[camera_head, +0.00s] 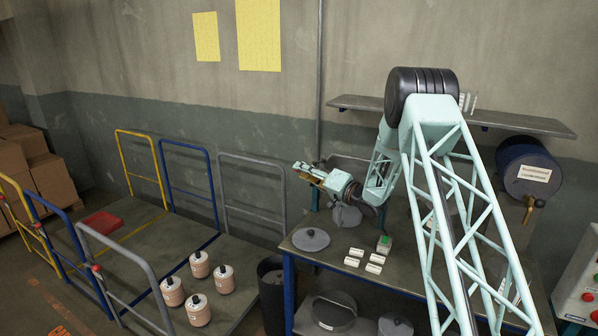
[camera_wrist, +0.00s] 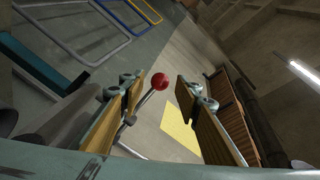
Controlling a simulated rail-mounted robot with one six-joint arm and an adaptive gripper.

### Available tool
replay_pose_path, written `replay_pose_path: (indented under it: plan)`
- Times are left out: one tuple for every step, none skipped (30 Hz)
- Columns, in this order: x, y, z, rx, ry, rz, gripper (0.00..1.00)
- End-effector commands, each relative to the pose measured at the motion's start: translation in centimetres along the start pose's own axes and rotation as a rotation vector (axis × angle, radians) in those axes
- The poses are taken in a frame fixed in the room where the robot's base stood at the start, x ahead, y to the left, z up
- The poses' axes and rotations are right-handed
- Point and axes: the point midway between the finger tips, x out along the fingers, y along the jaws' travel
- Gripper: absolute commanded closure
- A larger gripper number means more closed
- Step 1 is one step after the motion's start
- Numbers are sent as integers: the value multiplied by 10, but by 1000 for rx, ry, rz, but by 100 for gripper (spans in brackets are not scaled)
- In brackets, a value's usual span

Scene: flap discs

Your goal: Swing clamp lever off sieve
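My gripper (camera_head: 312,176) is held above the left rear of the workbench, pointing left. In the wrist view its two padded fingers (camera_wrist: 161,90) stand wide apart with nothing gripped. A lever with a red ball knob (camera_wrist: 160,81) shows between them, closer to the left finger; its grey rod runs down and left behind that finger. Whether it touches the finger I cannot tell. In the head view a grey rounded body (camera_head: 346,216) stands on the bench below my wrist, partly hidden. I cannot tell whether it is the sieve, and the lever is not clear there.
The workbench (camera_head: 300,256) carries a grey round lid (camera_head: 311,239), several white labelled blocks (camera_head: 357,252) and a green-topped box (camera_head: 384,243). A blue drum (camera_head: 527,170) sits at right under a wall shelf (camera_head: 455,113).

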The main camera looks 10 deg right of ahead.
Motion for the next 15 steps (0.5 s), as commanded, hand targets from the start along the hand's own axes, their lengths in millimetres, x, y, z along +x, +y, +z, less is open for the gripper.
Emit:
replay_pose_path:
  plan:
    - [-8,0,-1,0,1,1,70]
    - [-12,0,-2,0,2,0,70]
    - [-19,0,-2,0,2,1,70]
    - [-23,0,-1,0,1,1,70]
    - [-28,0,-1,0,1,1,70]
    - [-33,0,-1,1,0,1,70]
    - [-38,0,-1,1,0,1,70]
    - [-42,0,-1,1,1,1,70]
    - [-48,0,-1,0,1,1,70]
    - [-52,0,-1,0,1,1,70]
    - [-56,0,-1,0,1,1,70]
    - [-61,0,-1,0,1,1,70]
    - [-64,0,-1,0,1,1,70]
    - [-67,0,-1,0,1,0,70]
    - [-71,0,-1,0,0,-1,70]
